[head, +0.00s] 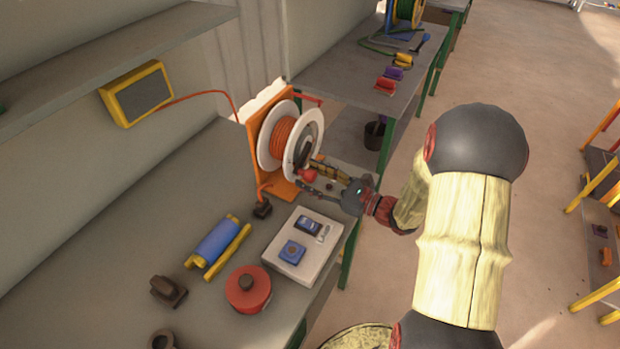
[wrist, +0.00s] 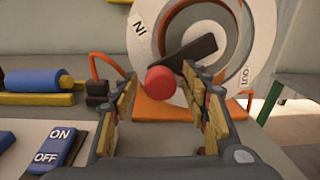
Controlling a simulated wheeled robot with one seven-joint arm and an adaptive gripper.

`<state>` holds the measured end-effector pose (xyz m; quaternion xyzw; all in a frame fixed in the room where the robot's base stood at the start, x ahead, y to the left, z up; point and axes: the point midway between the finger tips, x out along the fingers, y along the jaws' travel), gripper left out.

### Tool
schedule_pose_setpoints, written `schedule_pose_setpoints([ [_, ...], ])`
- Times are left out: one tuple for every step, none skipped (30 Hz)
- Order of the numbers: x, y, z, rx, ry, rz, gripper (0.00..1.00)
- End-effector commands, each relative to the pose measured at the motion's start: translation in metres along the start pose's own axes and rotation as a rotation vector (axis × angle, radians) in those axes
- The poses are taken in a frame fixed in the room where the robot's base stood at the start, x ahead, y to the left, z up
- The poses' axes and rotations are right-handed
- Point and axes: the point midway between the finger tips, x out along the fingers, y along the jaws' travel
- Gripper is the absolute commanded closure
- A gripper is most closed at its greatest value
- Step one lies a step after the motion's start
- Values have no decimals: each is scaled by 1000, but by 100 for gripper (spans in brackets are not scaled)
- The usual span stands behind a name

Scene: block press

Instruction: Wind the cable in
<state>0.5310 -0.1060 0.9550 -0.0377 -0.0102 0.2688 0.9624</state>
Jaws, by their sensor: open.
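The cable reel (head: 309,117) has white flanges, orange cable (head: 284,138) wound on it and an orange stand (head: 258,158). Its face carries the labels IN and OUT in the wrist view. A dark crank arm (wrist: 190,54) on that face ends in a red knob (wrist: 160,80). A loose orange cable end (wrist: 104,61) comes down to a dark plug (wrist: 97,88) left of the reel's base. My gripper (head: 308,179) is open at the crank, with the red knob between its fingertips in the wrist view. I cannot tell whether a finger touches it.
A white panel (head: 281,262) with ON and OFF switches lies in front of the reel. A blue roller (head: 217,241) on yellow supports, a red round lidded thing (head: 248,290) and a dark block (head: 168,291) stand on the bench. A yellow box (head: 137,93) hangs on the wall.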

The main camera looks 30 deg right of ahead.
Motion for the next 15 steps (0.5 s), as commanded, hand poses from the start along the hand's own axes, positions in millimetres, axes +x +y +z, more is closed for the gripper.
schedule_pose_setpoints([
  [3,0,0,0,0,1,54],
  [4,0,0,0,0,1,54],
  [4,0,0,0,0,0,54],
  [5,0,0,0,0,0,54],
  [5,0,0,1,0,0,54],
  [5,0,0,1,0,-1,54],
  [5,0,0,1,0,-1,54],
  [5,0,0,1,0,-1,54],
  [5,0,0,1,0,-1,54],
  [5,0,0,1,0,-1,54],
  [5,0,0,1,0,-1,54],
  [5,0,0,1,0,-1,56],
  [5,0,0,1,0,-1,58],
  [5,0,0,1,0,-1,60],
  [5,0,0,1,0,-1,62],
])
